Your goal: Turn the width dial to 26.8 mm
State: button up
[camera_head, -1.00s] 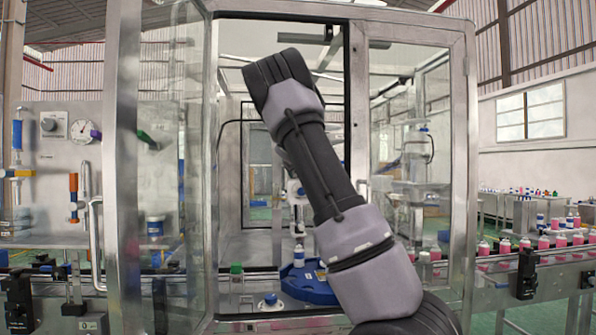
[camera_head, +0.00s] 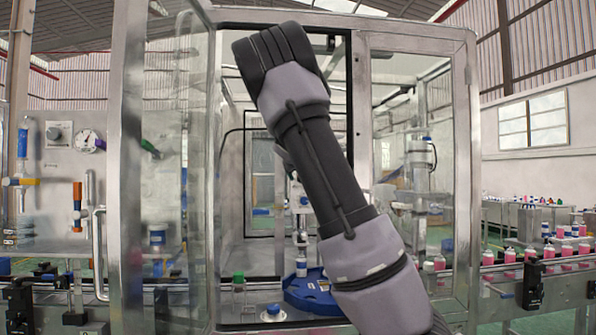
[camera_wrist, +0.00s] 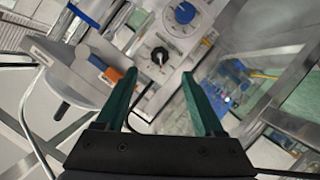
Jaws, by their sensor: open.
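In the wrist view two round controls show on a pale panel past my fingers: a blue-faced dial (camera_wrist: 184,13) and, below it, a black knob (camera_wrist: 159,55) on a white marked face. I cannot read their scales or tell which one is the width dial. My gripper (camera_wrist: 159,75) has two dark green fingers, spread apart with nothing between them. The black knob appears between and beyond the fingertips, apart from them. In the head view my arm covers part of the cabinet opening, and I cannot make out the gripper there.
An orange-and-blue part (camera_wrist: 108,70) and a grey box (camera_wrist: 75,72) lie left of my fingers in the wrist view. In the head view, metal frame posts (camera_head: 127,170) and a glass door flank the opening. A blue turntable (camera_head: 308,296) stands low inside.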

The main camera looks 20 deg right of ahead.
jog(key=shift+v, duration=1.25)
jog(key=shift+f, duration=0.1)
